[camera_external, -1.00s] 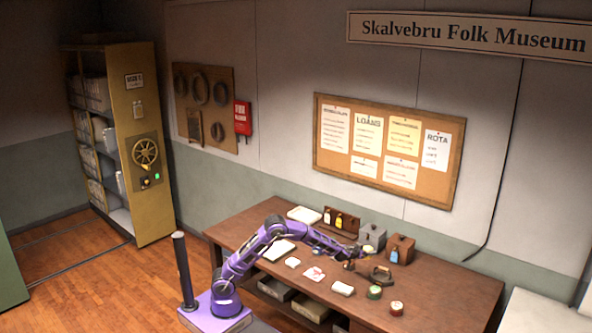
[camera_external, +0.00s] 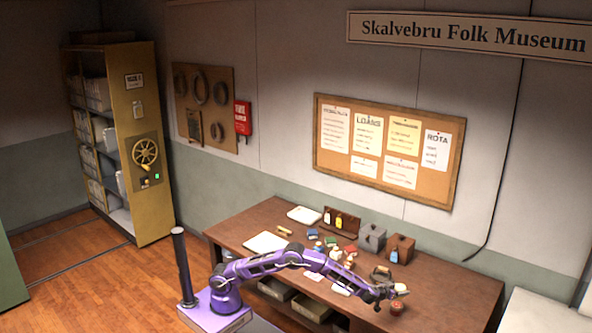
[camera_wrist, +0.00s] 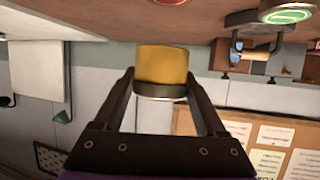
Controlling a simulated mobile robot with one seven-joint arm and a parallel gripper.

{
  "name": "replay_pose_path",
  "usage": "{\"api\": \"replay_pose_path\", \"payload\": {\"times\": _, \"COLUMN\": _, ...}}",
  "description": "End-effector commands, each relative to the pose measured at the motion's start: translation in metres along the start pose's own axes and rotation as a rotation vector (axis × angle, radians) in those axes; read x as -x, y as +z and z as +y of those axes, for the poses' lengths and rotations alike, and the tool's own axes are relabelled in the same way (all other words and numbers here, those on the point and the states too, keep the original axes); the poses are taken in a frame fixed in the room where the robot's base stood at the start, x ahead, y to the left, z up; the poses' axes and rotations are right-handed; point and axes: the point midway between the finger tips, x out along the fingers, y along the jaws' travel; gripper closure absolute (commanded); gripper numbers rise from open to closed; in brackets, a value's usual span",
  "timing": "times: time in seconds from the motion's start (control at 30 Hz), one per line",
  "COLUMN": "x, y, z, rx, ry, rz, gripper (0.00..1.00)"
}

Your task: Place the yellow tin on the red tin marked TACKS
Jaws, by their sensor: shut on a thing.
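My gripper (camera_wrist: 160,85) is shut on the yellow tin (camera_wrist: 162,65), with one finger on each side of it. The wrist view shows the tin's yellow side and a dark band at the end nearer my palm. A red tin (camera_wrist: 170,2) is only just in view at the top edge, apart from the held tin. In the external view my gripper (camera_external: 388,292) is near the table's front right, just above the red tin (camera_external: 397,307). The TACKS lettering cannot be read, and the held tin is too small there to make out clearly.
A green-topped tin (camera_wrist: 285,14) stands near the red tin. A dark flat iron (camera_external: 380,273) and a brown box (camera_external: 400,247) stand behind my gripper. Small coloured things (camera_external: 325,242) lie behind my arm. The table's right end is clear.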

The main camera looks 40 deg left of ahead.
Motion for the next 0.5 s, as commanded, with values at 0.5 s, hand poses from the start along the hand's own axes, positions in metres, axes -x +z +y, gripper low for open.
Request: {"api": "replay_pose_path", "payload": {"times": 0.5, "x": -0.021, "y": 0.048, "z": -0.001, "rx": 0.002, "ry": 0.0, "rz": 0.002, "gripper": 0.86}}
